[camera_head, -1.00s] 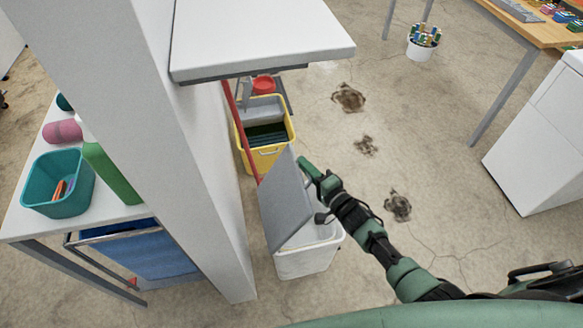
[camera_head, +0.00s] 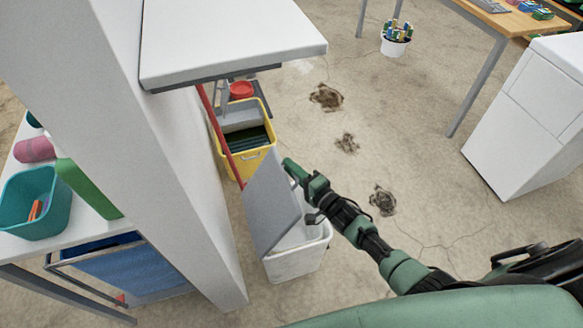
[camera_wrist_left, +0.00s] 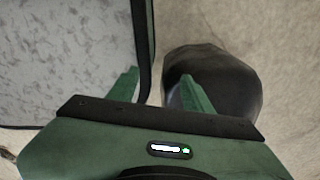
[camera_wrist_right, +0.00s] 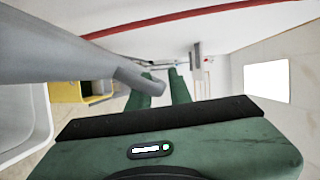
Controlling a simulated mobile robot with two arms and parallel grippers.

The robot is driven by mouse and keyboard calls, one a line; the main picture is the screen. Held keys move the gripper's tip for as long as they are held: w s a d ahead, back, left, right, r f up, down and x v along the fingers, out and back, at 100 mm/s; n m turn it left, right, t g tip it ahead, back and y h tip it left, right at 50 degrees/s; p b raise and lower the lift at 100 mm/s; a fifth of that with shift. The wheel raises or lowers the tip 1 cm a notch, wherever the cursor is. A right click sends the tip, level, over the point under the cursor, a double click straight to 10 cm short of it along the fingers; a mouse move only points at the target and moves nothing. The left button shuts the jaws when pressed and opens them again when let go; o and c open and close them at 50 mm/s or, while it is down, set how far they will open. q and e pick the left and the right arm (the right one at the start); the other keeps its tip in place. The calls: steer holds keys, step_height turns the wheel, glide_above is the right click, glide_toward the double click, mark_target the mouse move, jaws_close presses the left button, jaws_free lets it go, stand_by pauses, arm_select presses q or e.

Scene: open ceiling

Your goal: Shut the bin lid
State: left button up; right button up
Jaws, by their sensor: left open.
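A white bin (camera_head: 297,262) stands on the floor beside a white partition. Its grey lid (camera_head: 272,205) is raised and steeply tilted, with the opening partly showing beneath it. My right gripper (camera_head: 290,167) is beside the lid's upper right edge in the head view. In the right wrist view the lid (camera_wrist_right: 60,52) crosses in front of the left fingertip of my right gripper (camera_wrist_right: 162,76). A narrow gap shows between the fingers; I cannot tell contact with the lid. My left gripper (camera_wrist_left: 158,85) is open and empty, seen only in its wrist view.
A yellow bin (camera_head: 255,160) stands just behind the white bin, with a red pole (camera_head: 217,130) leaning nearby. A white counter (camera_head: 235,40) overhangs at the left. A white cabinet (camera_head: 530,120) stands right. Stained floor between is clear.

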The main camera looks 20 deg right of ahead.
steer(key=v, duration=0.7)
steer(key=shift+s+p, duration=0.3)
steer(key=shift+d, duration=0.1)
steer(key=shift+c, duration=0.3)
